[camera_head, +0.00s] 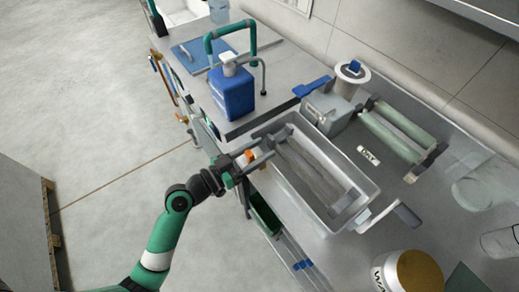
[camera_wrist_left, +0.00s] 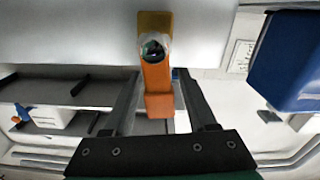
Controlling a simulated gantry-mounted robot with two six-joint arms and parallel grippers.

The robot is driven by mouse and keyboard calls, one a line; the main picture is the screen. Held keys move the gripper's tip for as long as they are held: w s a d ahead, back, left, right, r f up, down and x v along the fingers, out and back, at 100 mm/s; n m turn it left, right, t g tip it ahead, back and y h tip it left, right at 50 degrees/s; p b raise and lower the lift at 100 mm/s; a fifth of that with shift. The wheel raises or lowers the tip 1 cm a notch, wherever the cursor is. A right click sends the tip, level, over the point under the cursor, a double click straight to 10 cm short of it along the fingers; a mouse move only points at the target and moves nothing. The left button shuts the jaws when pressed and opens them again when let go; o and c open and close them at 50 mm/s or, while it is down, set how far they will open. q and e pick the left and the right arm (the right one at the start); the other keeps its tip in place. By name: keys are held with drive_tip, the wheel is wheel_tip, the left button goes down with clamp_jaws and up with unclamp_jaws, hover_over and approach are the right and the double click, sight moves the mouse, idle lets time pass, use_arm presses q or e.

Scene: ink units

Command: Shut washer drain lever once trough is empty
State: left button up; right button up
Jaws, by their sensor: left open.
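The washer trough (camera_head: 364,187) is a grey metal basin on the bench in the head view. Grey bars show inside it; I cannot tell whether any liquid is left. The orange drain lever (camera_head: 250,156) is at the trough's near-left side, partly hidden by my gripper. In the left wrist view the lever (camera_wrist_left: 157,88) hangs from a brass-coloured fitting and points toward my wrist. My left gripper (camera_head: 262,155) is open, with its fingers (camera_wrist_left: 159,76) on either side of the lever. A gap shows on both sides. My right gripper is not in view.
Green rollers (camera_head: 395,130) lie beyond the trough. Open floor lies left of the bench.

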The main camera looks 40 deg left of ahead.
use_arm(q)
drive_tip(key=shift+w, duration=0.15)
clamp_jaws()
drive_tip(key=shift+d+f+m+b, duration=0.2)
drive_tip(key=shift+d+m+b, duration=0.2)
drive_tip(key=shift+m+b, duration=0.5)
drive_tip(key=shift+r, duration=0.2)
unclamp_jaws()
